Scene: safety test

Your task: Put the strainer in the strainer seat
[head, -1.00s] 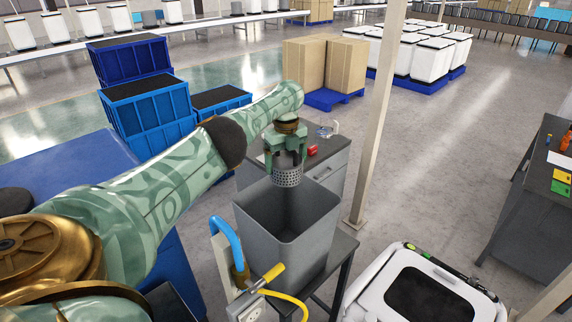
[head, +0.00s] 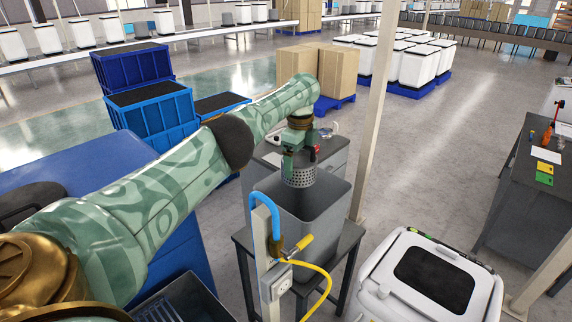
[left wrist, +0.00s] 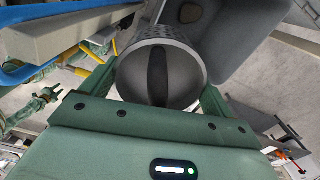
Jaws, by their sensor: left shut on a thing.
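The strainer is a grey perforated metal cup (head: 300,177). My left gripper (head: 299,163) is shut on it and holds it upright at the far part of the open top of a tall grey bin (head: 318,222). In the left wrist view, the strainer (left wrist: 186,80) sits between the two green fingers of the left gripper (left wrist: 160,82), and a dark bar crosses its round opening. No strainer seat can be made out; the inside of the bin is mostly hidden. A green gripper, apparently my right one (left wrist: 46,95), shows small at the left of the wrist view.
A post with a blue hose (head: 264,205) and yellow-handled valve (head: 298,247) stands close in front of the bin. A grey cabinet (head: 338,163) is behind it. A white cart (head: 385,262) is at right, blue crates (head: 150,110) at left. Open floor lies beyond.

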